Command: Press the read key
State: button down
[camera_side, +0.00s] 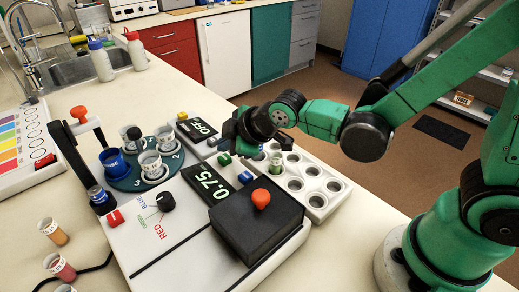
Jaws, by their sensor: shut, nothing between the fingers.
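The instrument (185,240) is a white box with a black display (209,184) reading 0.75 in green. Small keys sit beside the display: a green key (224,159) and a blue key (246,178). A red key (115,217) is at its left edge. No label on these keys is legible, so I cannot tell which one is the read key. My gripper (228,142) is shut and empty. It points down just behind the green key, close to the second display; whether it touches anything cannot be told.
A black lidded block (255,228) with an orange knob stands at the front right. A white rack (317,199) with wells and one green-filled vial (276,162) is right of my gripper. A round carousel (120,182) holds cups.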

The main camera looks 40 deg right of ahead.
aim_at(229, 158)
jog(key=shift+r, duration=2.5)
jog(key=s+d+m+g+h, duration=0.1)
jog(key=s+d+m+h, duration=0.1)
jog(key=s+d+m, duration=0.7)
jog(key=shift+s+d+m+g, duration=0.4)
jog(key=shift+s+m, duration=0.1)
jog(key=shift+m, duration=0.7)
jog(key=shift+r, duration=0.1)
